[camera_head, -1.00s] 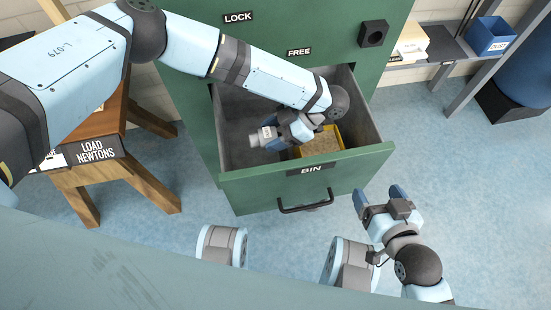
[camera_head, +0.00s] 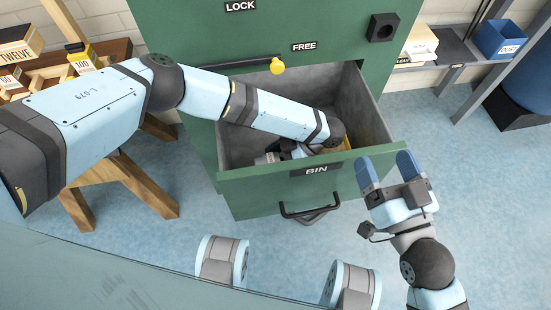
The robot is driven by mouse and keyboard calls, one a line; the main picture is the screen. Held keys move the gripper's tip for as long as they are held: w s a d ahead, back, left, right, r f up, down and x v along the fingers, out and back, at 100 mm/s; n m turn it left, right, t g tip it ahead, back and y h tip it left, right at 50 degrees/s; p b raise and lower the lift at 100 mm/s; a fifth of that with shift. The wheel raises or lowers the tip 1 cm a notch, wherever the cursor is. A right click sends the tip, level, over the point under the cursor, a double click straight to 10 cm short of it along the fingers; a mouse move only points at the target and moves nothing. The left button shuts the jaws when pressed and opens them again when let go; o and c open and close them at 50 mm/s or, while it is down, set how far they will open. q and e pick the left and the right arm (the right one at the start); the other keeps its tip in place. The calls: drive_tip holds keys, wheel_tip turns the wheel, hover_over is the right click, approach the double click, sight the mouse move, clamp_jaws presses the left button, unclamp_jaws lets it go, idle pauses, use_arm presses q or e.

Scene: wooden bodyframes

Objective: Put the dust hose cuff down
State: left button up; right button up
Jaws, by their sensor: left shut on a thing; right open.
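The dust hose cuff (camera_head: 265,158), a small grey piece, shows partly inside the open drawer (camera_head: 232,181) marked BIN. My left gripper (camera_head: 280,153) is shut on it, low in the drawer near the front wall. That wall hides the lower part of the gripper and cuff, so I cannot tell whether the cuff touches the drawer floor. My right gripper (camera_head: 388,168) is open and empty at the drawer's right front corner, its blue fingers pointing toward the cabinet.
A wooden stand (camera_head: 110,185) is at left, a blue DUST bin (camera_head: 500,40) at upper right.

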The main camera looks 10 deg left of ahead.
use_arm(q)
drive_tip(key=shift+f, duration=0.1)
drive_tip(key=shift+f+b, duration=0.3)
drive_tip(key=shift+b, duration=0.15)
drive_tip(key=shift+a+f, duration=0.1)
drive_tip(key=shift+f, duration=0.1)
drive_tip(key=o, duration=1)
drive_tip(key=shift+s, duration=0.1)
drive_tip(key=shift+f, duration=0.1)
use_arm(e)
drive_tip(key=shift+s+a+r+t+y, duration=0.2)
drive_tip(key=shift+r+t, duration=0.1)
drive_tip(key=shift+r, duration=0.25)
drive_tip(key=shift+s+a+r+t+y, duration=0.1)
drive_tip(key=shift+a+r+t+y, duration=0.15)
drive_tip(key=shift+r, duration=0.3)
